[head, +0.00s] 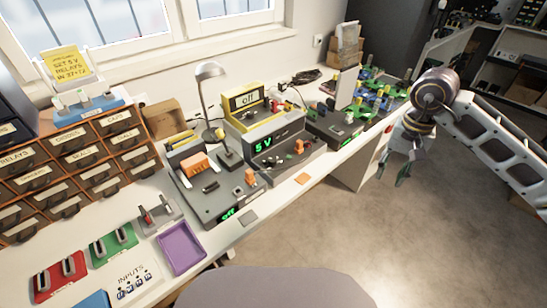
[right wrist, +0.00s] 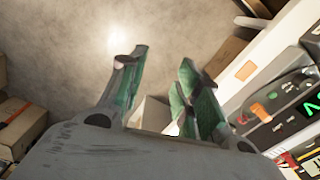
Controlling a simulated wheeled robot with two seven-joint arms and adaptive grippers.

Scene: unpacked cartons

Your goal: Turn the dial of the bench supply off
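The bench supply (head: 272,135) is a grey box on the bench with a green 5 V display (head: 263,146). An orange knob (head: 299,146), which looks like its dial, is on the panel right of the display. In the right wrist view the orange knob (right wrist: 261,112) and part of the green display (right wrist: 312,106) show at the right edge. My right gripper (head: 392,172) hangs over the floor, right of the bench and apart from the supply. Its green-padded fingers are spread and empty in the right wrist view (right wrist: 165,58). My left gripper is not in view.
A lamp (head: 211,72) stands behind. Green boards (head: 375,95) lie farther right. A purple tray (head: 182,248) is front left. An orange card (head: 303,178) lies at the bench edge. The floor is clear.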

